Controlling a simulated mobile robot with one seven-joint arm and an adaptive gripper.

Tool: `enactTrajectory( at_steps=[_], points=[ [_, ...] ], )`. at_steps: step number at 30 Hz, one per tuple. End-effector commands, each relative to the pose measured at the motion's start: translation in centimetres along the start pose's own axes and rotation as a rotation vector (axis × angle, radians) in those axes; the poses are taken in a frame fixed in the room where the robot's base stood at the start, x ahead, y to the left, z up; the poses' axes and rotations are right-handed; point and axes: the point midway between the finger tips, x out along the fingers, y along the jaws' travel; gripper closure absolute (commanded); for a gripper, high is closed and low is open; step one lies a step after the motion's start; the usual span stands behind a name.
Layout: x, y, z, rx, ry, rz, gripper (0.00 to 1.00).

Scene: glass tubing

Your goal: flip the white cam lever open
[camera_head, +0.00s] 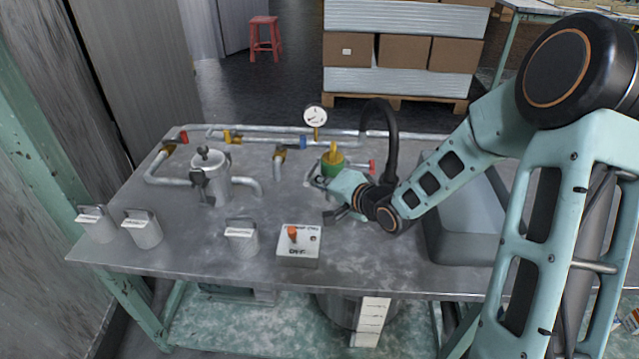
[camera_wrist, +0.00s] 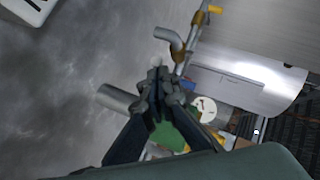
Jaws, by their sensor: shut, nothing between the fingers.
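My gripper (camera_wrist: 158,85) is shut in the wrist view, its dark fingertips together with nothing between them. A small pale rounded tip (camera_wrist: 157,62) shows just beyond the fingertips; I cannot tell whether it is the white cam lever or whether they touch. In the head view my gripper (camera_head: 322,183) is low over the table, just in front of a green fitting (camera_head: 333,167) with a yellow handle (camera_head: 333,151). The green fitting also shows behind the fingers in the wrist view (camera_wrist: 172,137), partly hidden. No white lever can be made out clearly in the head view.
Grey pipework (camera_head: 262,138) with coloured valves and a gauge (camera_head: 315,115) runs along the table's back. A metal canister (camera_head: 211,182) stands left. Labelled weights (camera_head: 143,232) and a switch box (camera_head: 299,246) line the front. A grey basin (camera_head: 462,247) is at right.

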Motion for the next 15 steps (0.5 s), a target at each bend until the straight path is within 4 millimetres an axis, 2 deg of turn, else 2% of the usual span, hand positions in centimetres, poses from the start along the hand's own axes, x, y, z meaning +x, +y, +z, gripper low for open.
enactTrajectory(
  at_steps=[15],
  points=[
    [0.13,-0.08,0.17,0.054,0.000,-0.052,1.00]
  ],
)
